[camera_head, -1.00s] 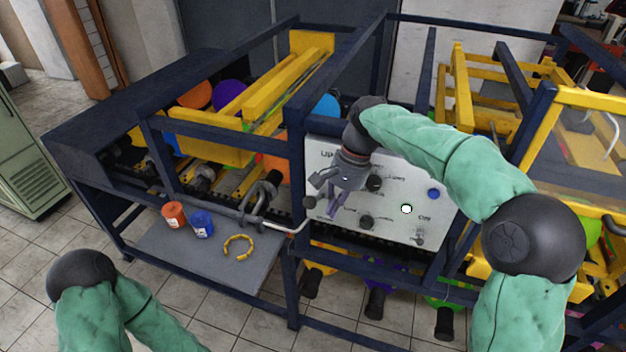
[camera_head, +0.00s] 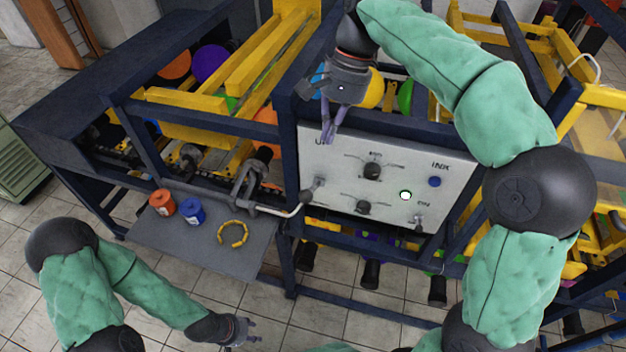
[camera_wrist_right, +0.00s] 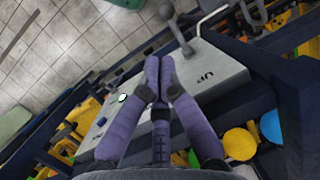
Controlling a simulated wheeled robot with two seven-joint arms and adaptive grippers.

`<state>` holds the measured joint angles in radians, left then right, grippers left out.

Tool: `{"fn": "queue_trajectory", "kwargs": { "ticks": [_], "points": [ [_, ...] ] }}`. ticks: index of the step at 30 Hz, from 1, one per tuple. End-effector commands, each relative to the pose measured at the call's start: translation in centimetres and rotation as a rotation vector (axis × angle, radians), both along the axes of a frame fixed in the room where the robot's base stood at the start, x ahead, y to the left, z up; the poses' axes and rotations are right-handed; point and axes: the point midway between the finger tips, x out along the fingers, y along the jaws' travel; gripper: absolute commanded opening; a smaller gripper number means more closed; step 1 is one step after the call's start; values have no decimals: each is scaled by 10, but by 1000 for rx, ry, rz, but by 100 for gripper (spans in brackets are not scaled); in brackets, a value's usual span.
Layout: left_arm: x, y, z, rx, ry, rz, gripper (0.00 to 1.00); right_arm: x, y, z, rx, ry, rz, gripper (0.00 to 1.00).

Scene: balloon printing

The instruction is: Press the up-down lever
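The white control panel (camera_head: 400,160) carries a small metal lever (camera_head: 318,184) at its left side, below the partly covered "UP" label. The lever also shows in the right wrist view (camera_wrist_right: 180,35), with a dark round knob, just beyond my fingertips. My right gripper (camera_head: 331,138) is over the panel's upper left edge, above the lever and apart from it. Its purple fingers (camera_wrist_right: 159,62) are together and hold nothing. My left gripper (camera_head: 251,331) is low in the head view, empty, with its fingers apart, away from the panel.
An orange pot (camera_head: 162,203), a blue pot (camera_head: 192,211) and a yellow ring (camera_head: 233,235) are on the grey shelf (camera_head: 180,240). Dark blue frame bars surround the panel.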

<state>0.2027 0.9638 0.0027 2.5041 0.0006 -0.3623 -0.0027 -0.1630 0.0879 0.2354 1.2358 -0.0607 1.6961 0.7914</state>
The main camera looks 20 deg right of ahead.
Motion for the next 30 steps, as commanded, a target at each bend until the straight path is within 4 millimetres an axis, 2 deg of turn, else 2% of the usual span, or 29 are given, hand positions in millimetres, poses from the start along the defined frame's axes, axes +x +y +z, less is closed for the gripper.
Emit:
{"fn": "queue_trajectory", "kwargs": {
  "ticks": [5, 21, 30],
  "points": [
    [1, 0, -2, 0, -1, 0, 40, -2, 3, -14, -1, 4, 1, 0],
    [1, 0, -5, 0, -1, 0, 40, -12, 29, -105, -1, 4, 1, 0],
    [1, 0, -3, 0, -1, 0, 40, -14, 37, -132, 0, 2, 1, 0]
  ]
}}
